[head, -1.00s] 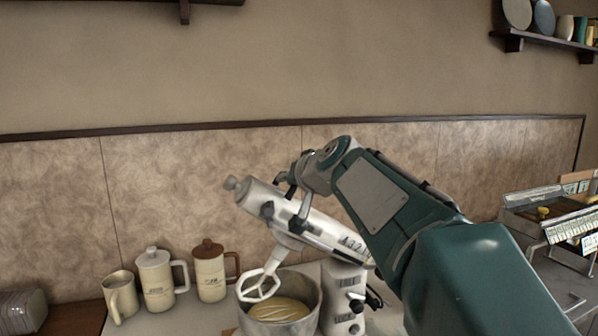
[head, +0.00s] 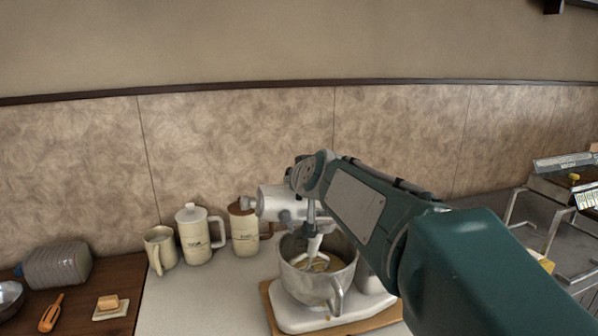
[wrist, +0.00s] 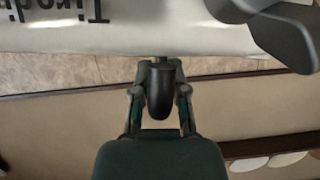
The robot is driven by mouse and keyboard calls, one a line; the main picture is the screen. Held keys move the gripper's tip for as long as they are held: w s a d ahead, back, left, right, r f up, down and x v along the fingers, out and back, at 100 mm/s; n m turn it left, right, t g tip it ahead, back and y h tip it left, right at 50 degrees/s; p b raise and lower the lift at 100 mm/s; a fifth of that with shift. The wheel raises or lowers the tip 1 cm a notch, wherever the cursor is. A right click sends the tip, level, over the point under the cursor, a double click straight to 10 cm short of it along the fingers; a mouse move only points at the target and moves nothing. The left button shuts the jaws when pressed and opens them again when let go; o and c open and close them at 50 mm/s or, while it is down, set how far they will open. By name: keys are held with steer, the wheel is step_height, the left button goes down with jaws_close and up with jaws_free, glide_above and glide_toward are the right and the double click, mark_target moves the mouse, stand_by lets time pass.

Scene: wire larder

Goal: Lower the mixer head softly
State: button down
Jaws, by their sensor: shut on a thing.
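The white mixer head (head: 272,204) is about level over the steel bowl (head: 315,288), its rear hidden behind my arm. The beater (head: 314,247) hangs from it with its lower end inside the bowl, by the pale mixture. The white mixer base (head: 300,318) stands on a wooden board. In the wrist view the head's pale lettered side (wrist: 180,38) fills the top. My gripper (wrist: 160,92) is shut on a black knob (wrist: 160,98) that sticks out from the head. In the head view the arm's end covers the grip.
A mug (head: 159,250), a white lidded jug (head: 194,236) and a brown-lidded jug (head: 243,230) stand left of the mixer. A butter dish (head: 110,308) and an orange-handled tool (head: 51,313) lie on the wooden counter. A wire rack (head: 530,215) stands at right.

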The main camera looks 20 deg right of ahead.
steer(key=shift+a+r, duration=0.1)
steer(key=shift+a+f, duration=0.2)
steer(key=shift+a, duration=0.1)
steer(key=shift+d, duration=0.1)
steer(key=c, duration=0.6)
jaws_free()
steer(key=shift+c, duration=0.2)
steer(key=shift+a+f, duration=0.1)
steer(key=shift+a, duration=0.1)
steer(key=v, duration=1.2)
